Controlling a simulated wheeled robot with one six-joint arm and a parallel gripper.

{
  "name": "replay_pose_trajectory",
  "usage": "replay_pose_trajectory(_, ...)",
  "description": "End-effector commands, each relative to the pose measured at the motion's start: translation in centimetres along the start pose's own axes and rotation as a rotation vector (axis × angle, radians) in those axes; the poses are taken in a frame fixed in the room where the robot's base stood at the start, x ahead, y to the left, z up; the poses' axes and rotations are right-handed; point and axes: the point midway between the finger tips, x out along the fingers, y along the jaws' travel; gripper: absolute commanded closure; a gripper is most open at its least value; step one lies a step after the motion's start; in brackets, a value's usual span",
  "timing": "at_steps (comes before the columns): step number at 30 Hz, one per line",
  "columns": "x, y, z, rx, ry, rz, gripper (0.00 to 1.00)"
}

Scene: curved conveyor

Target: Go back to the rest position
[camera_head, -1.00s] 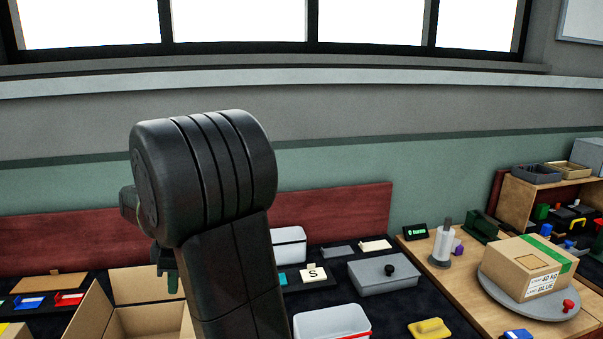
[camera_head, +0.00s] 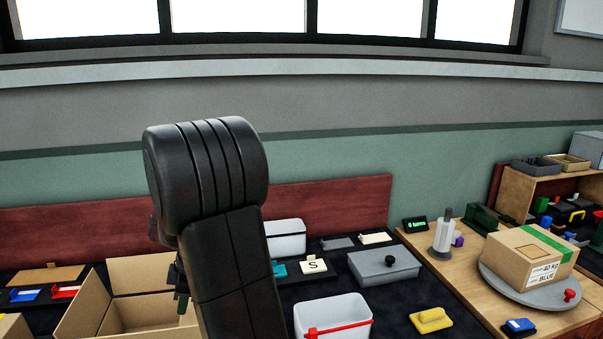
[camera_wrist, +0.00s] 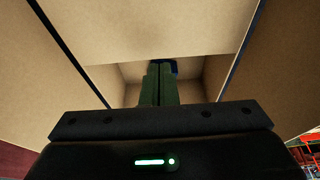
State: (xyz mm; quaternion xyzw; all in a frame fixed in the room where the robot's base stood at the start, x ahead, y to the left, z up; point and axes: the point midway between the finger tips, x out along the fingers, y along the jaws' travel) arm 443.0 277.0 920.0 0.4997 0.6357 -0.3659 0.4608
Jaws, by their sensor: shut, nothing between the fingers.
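My gripper shows in the wrist view (camera_wrist: 158,72) with its two dark green fingers side by side, shut and empty. They point down into an open cardboard box (camera_wrist: 205,30), whose tan flaps and walls fill that view. A small blue thing, partly hidden by the fingers, shows at their tips. In the head view, the box (camera_head: 85,305) stands at the lower left with its flaps up. My black arm stands upright in front of its right side, hiding part of it. A sliver of my gripper shows beside the arm.
A white bin with a red handle (camera_head: 335,308) stands right of my arm, near a grey lidded box (camera_head: 383,270) and a yellow block (camera_head: 430,320). A taped carton (camera_head: 525,262) sits on a grey turntable (camera_head: 500,290) at right. A red board (camera_head: 330,205) runs behind.

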Motion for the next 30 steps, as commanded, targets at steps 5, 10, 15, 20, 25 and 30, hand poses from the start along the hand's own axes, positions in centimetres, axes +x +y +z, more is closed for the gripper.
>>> replay_pose_trajectory(5,-1.2,0.1,0.5,0.003,0.114,0.006,1.0)
replay_pose_trajectory(10,-4.5,0.1,0.5,-0.004,0.134,0.01,1.0)
replay_pose_trajectory(15,-7.9,0.1,0.9,-0.003,0.133,0.009,1.0)
replay_pose_trajectory(20,-10.7,0.1,1.3,-0.002,0.132,0.007,1.0)
replay_pose_trajectory(25,-12.8,0.0,1.6,-0.002,0.131,0.006,1.0)
replay_pose_trajectory(30,-13.8,0.0,1.7,-0.003,0.131,0.005,1.0)
